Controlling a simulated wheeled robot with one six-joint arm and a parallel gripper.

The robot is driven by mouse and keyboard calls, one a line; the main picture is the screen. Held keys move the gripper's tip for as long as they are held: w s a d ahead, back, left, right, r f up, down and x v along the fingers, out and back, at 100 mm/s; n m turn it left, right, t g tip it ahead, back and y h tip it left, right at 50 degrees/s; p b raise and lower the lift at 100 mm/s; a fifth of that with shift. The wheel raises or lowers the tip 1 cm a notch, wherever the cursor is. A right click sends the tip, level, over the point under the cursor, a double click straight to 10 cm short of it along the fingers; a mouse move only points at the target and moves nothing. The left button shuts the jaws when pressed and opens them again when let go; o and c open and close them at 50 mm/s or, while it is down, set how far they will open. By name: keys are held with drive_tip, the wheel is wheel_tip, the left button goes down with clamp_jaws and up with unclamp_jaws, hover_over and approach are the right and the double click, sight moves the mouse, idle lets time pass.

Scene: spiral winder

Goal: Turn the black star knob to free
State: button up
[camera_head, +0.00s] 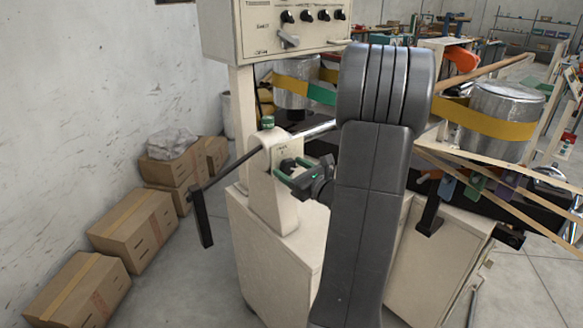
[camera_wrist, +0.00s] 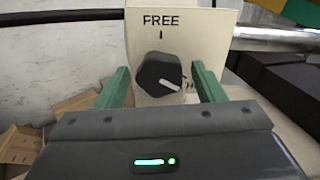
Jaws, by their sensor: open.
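The black star knob (camera_wrist: 158,74) sits on the cream face of the winder's post (camera_wrist: 205,40), below the word FREE and a short tick mark. Its white pointer line is at the lower right, away from the FREE tick. My gripper (camera_wrist: 160,68) is open, with one green finger on each side of the knob and a visible gap to both. In the head view my gripper (camera_head: 293,170) is at the post, and the dark knob (camera_head: 287,165) shows partly behind the fingers.
A crank with a black handle (camera_head: 201,218) hangs left of the post. A control box (camera_head: 290,25) with several black knobs stands above. Cardboard boxes (camera_head: 132,225) line the left wall. Yellow-banded rolls (camera_head: 497,115) are at the right. My arm hides part of the machine.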

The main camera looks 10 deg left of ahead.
drive_tip(key=shift+w+a, duration=0.15)
drive_tip(key=shift+a, duration=0.05)
drive_tip(key=c, duration=1)
drive_tip(key=shift+o, duration=0.2)
